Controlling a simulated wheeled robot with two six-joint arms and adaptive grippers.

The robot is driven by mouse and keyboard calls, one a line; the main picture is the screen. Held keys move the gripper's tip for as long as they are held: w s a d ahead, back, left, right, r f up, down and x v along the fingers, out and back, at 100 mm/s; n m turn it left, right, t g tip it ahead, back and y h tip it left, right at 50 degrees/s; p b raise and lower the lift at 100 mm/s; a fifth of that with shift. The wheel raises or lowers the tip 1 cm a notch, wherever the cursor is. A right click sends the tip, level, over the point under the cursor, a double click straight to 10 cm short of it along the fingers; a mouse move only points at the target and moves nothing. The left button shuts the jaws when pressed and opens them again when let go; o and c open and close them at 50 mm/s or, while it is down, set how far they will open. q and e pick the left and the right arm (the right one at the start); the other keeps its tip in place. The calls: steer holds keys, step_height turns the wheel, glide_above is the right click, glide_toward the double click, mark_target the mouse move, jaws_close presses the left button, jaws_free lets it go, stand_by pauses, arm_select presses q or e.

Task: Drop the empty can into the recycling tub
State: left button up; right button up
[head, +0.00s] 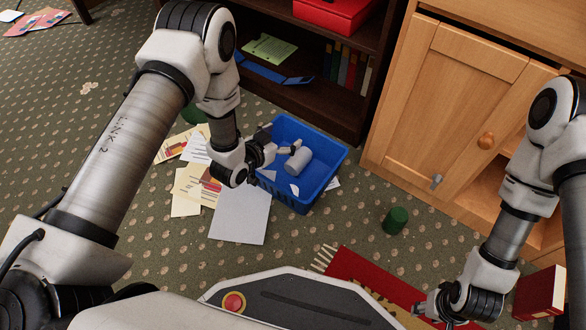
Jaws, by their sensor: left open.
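The blue recycling tub (332,158) stands on the carpet in front of the dark shelf. A plain grey can (299,161) shows inside its outline, tilted, beside some white paper scraps. I cannot tell whether it rests on the tub's floor. My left gripper (281,152) reaches over the tub's left rim with its fingers apart, just left of the can. The fingers do not appear closed on it; whether one touches it is unclear. My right gripper (428,310) is low at the bottom right, away from the tub, and its fingers are too small to read.
Loose papers (240,216) lie left of and in front of the tub. A green cylinder (396,220) stands on the carpet to the right. A wooden cabinet (440,100) and a dark shelf (345,110) stand behind.

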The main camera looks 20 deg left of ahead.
arm_select(q)
steer(key=v, duration=1)
steer(key=shift+s, duration=0.15)
steer(key=shift+r, duration=0.1)
